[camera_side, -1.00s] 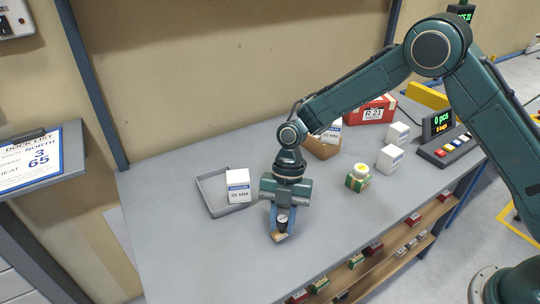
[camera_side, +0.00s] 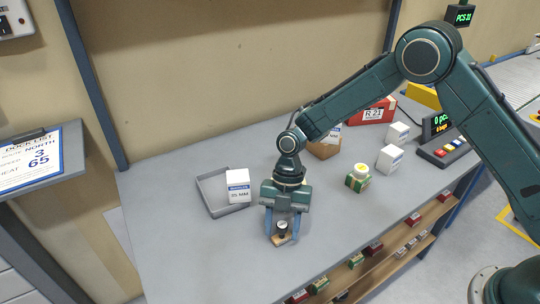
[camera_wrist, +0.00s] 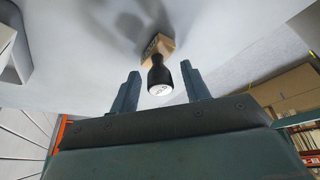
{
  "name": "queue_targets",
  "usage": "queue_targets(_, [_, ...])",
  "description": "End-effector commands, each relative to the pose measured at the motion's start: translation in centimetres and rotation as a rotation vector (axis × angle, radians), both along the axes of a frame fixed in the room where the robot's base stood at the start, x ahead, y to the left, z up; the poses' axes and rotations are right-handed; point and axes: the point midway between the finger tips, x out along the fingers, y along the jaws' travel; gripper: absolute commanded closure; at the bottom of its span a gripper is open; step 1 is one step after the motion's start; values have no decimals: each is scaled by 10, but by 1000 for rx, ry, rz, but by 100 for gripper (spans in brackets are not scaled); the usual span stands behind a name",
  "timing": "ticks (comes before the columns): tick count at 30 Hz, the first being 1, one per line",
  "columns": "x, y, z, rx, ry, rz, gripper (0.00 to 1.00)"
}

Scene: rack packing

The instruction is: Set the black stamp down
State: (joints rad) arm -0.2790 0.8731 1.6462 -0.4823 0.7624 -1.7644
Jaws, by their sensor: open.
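The black stamp (camera_side: 282,229) stands on the grey table on a wooden base, near the front edge. In the wrist view the stamp (camera_wrist: 159,76) shows its black handle with a round white top, and part of its light wooden base behind. My gripper (camera_side: 283,233) is open around the stamp, with one blue finger on each side. In the wrist view both fingers stand apart from the handle, with gaps on either side. Whether the base touches a finger is hard to tell.
A grey tray (camera_side: 209,202) with a white box (camera_side: 238,185) at it lies to the left. A green box with a yellow-white jar (camera_side: 358,177), white boxes (camera_side: 390,158), a cardboard box (camera_side: 324,148) and a red box (camera_side: 375,112) stand to the right. The table's left front is clear.

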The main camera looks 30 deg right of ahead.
Motion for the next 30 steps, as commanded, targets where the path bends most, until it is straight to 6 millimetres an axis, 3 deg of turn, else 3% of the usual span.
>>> queue_targets(11, [4, -3, 16, 1, -3, -1, 53])
queue_targets(30, [30, -29, 102, 2, -3, -2, 53])
